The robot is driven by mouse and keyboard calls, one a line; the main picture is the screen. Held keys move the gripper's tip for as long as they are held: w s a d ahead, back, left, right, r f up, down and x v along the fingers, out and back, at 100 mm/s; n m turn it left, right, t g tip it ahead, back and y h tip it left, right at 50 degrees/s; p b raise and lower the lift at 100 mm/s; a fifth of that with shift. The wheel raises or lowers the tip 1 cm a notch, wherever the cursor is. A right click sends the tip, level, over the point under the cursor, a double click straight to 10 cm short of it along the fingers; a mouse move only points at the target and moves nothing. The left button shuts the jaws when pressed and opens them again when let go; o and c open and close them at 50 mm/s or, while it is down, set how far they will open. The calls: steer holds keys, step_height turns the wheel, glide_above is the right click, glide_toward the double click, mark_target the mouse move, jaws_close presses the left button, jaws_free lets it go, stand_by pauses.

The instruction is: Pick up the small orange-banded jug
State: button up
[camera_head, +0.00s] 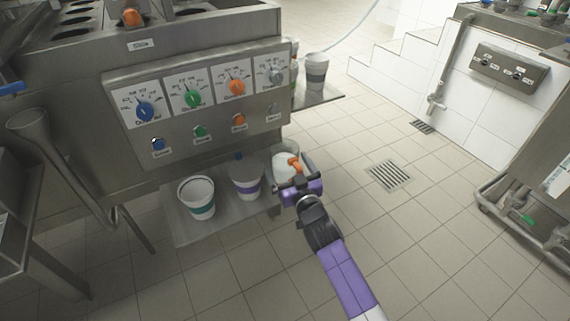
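My gripper (293,172) reaches to the lower shelf at the front of the dispenser, at the shelf's right end. A white jug (281,175) stands there, partly hidden behind the gripper. An orange patch (294,162) shows at the jug and the fingertips; I cannot tell if it is a band on the jug or part of the gripper. I cannot tell whether the fingers are open or touch the jug.
The steel dispenser (215,132) with coloured knobs rises just behind the shelf (228,215). A grey-banded jug (316,70) stands on a side shelf (322,96) at the back. A steel funnel-topped pipe (70,170) is at left. The tiled floor at right is clear around a drain (389,175).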

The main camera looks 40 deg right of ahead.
steer(key=shift+r, duration=0.1)
steer(key=c, duration=1.8)
steer(key=shift+r, duration=0.15)
step_height(320, 180, up, 20)
steer(key=p, duration=1.2)
